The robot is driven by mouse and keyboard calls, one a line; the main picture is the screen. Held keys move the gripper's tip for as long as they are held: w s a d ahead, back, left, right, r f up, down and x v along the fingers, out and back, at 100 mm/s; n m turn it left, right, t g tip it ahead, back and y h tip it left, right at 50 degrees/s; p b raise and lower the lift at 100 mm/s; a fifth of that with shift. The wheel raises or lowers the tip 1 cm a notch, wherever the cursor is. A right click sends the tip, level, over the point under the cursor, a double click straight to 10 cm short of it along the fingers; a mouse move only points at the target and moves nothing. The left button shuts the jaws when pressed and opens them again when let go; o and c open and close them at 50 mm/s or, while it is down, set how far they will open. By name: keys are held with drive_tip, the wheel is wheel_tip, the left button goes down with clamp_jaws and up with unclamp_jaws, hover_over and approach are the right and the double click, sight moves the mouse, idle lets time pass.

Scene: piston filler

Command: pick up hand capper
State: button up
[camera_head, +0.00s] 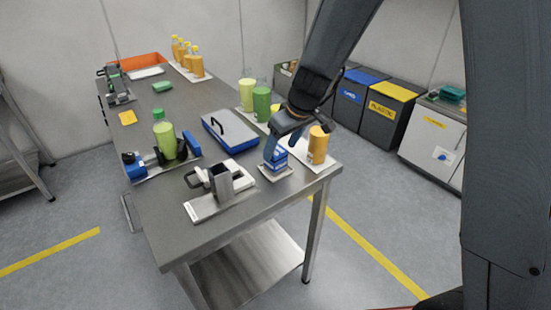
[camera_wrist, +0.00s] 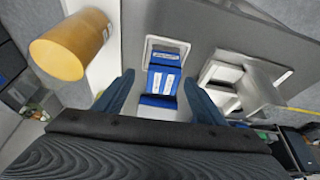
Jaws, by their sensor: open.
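A blue tool with white label patches, which I take to be the hand capper (camera_head: 279,163), stands on a small white-rimmed holder (camera_head: 264,174) near the table's front right edge. In the wrist view the blue tool (camera_wrist: 163,78) shows from above, between my two fingers. My gripper (camera_head: 282,146) is open, pointing down at it, with one finger on each side.
An orange cup-like container (camera_head: 318,145) stands close to the right of my gripper. A grey fixture on a plate (camera_head: 207,206) stands to the left.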

sight(277, 151)
drive_tip(key=shift+a+p+x, duration=0.15)
drive_tip(key=shift+p+x, duration=0.1)
drive_tip(key=shift+x, duration=0.95)
drive_tip(key=shift+a+p+x, duration=0.1)
drive_tip(key=shift+p+x, duration=0.1)
drive_tip(key=shift+x, duration=1.05)
drive_tip(key=shift+r, duration=0.1)
drive_tip(key=c, duration=1.3)
drive_tip(key=shift+c, duration=0.3)
drive_tip(key=shift+r, duration=0.1)
